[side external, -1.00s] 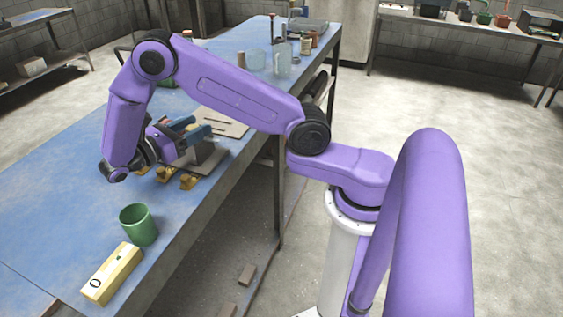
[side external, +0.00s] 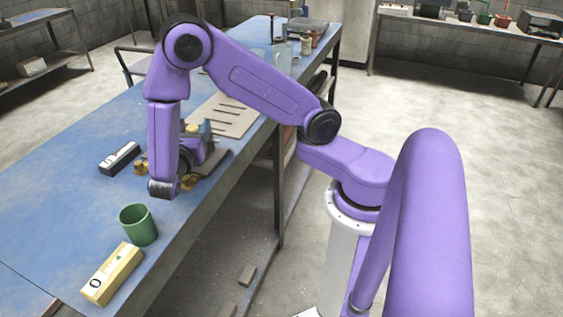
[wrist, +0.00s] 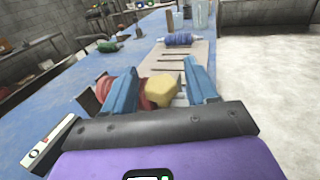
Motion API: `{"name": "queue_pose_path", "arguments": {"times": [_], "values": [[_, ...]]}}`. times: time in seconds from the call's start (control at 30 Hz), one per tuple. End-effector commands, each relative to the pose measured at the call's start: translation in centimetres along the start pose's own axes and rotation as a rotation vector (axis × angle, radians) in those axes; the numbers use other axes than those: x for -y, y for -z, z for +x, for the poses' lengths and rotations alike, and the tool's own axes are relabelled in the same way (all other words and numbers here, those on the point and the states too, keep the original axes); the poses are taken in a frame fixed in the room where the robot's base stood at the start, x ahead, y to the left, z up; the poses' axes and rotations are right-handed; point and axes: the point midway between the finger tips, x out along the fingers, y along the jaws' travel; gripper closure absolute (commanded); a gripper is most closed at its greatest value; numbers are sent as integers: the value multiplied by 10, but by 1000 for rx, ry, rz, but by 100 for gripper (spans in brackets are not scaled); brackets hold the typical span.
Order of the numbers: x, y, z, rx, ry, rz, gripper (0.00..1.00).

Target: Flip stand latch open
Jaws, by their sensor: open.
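In the wrist view, my gripper (wrist: 162,72) is open, with its two blue fingers on either side of a yellow faceted knob (wrist: 161,91). I cannot tell whether either finger touches it. A red round part (wrist: 118,92) shows beside and partly behind the left finger. My forearm and wrist hide most of the stand and my fingers there. I cannot make out the latch's position.
A slotted board (side external: 225,115) lies behind the stand, with a blue wound spool (wrist: 182,39) at its far end. A black labelled box (side external: 119,158) lies to the left. A green cup (side external: 138,225) and a cream box (side external: 112,274) stand in front.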

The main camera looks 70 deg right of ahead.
Motion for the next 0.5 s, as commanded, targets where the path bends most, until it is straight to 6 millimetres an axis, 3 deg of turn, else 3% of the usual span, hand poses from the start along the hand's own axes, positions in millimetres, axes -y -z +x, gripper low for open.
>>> {"name": "queue_pose_path", "arguments": {"times": [0.5], "values": [[1, 0, 0, -1, -326, -3, 43]]}}
